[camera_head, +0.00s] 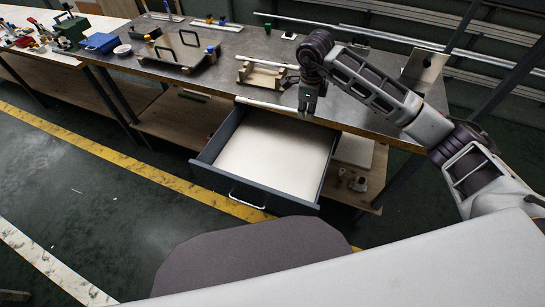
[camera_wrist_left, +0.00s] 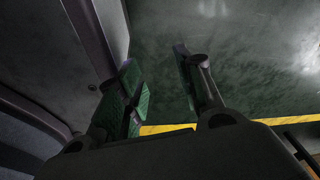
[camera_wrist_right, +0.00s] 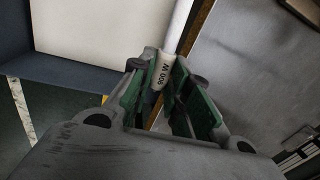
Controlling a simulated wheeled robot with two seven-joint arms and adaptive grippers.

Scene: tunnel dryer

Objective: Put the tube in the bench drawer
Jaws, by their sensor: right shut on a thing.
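The white tube (camera_head: 262,104) is in my right gripper (camera_head: 309,108) and sticks out to its left, above the bench's front edge. In the right wrist view the tube (camera_wrist_right: 178,25) runs up from between the fingers, with "900 W" printed near the held end. The bench drawer (camera_head: 217,136) is pulled well out, with an empty pale floor; in the right wrist view the drawer's pale floor (camera_wrist_right: 85,25) lies left of the tube. My left gripper (camera_wrist_left: 158,80) is open and empty above the floor, out of the head view.
The metal bench top (camera_head: 225,65) carries a wooden cradle (camera_head: 262,75) behind the tube and a tray with black handles (camera_head: 178,62). A shelf lies below the bench.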

